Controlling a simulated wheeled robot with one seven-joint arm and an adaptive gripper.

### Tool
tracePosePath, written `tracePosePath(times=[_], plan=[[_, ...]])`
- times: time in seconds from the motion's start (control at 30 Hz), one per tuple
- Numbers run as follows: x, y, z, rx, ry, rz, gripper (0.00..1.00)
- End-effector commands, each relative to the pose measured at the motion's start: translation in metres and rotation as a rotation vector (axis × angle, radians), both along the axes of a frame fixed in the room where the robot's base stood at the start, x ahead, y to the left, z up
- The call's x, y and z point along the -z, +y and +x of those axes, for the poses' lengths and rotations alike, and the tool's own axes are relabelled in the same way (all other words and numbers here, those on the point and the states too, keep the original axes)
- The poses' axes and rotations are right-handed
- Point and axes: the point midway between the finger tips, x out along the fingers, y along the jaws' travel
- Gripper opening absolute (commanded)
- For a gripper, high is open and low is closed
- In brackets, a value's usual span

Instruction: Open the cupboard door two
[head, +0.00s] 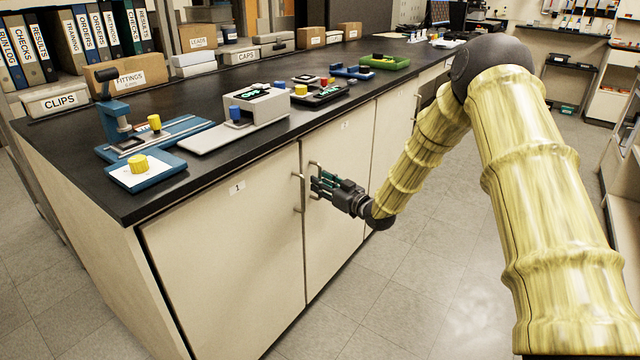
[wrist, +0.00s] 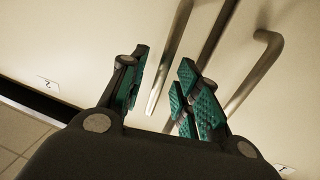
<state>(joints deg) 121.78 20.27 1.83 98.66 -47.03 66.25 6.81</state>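Cupboard door two (head: 345,215) is the pale door right of door one; it looks shut, flush with the front. Its bar handle (head: 312,167) is upright near its left edge, partly hidden by my gripper. My gripper (head: 322,184) is at that handle, fingers towards the door. In the wrist view my gripper (wrist: 158,92) is open, with the handle of door two (wrist: 170,58) showing between its fingers and gaps on both sides. I cannot tell how deep the bar sits between them. The label 2 (wrist: 47,84) shows at the left there.
Door one (head: 225,255) is shut; its handle (head: 298,192) stands close beside door two's, and in the wrist view this handle (wrist: 262,70) is just right of my fingers. The black worktop (head: 75,150) overhangs above with instruments. The floor (head: 430,280) before the doors is clear.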

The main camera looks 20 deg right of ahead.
Motion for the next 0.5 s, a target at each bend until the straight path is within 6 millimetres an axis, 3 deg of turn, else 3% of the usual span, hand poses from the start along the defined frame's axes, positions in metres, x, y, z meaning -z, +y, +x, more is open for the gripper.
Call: tracePosePath(times=[0.2, 0.5], plan=[[-0.0001, 0.0052, 0.0113, 0.001, 0.000, 0.001, 0.32], [-0.0002, 0.0059, 0.0121, 0.001, 0.000, 0.001, 0.30]])
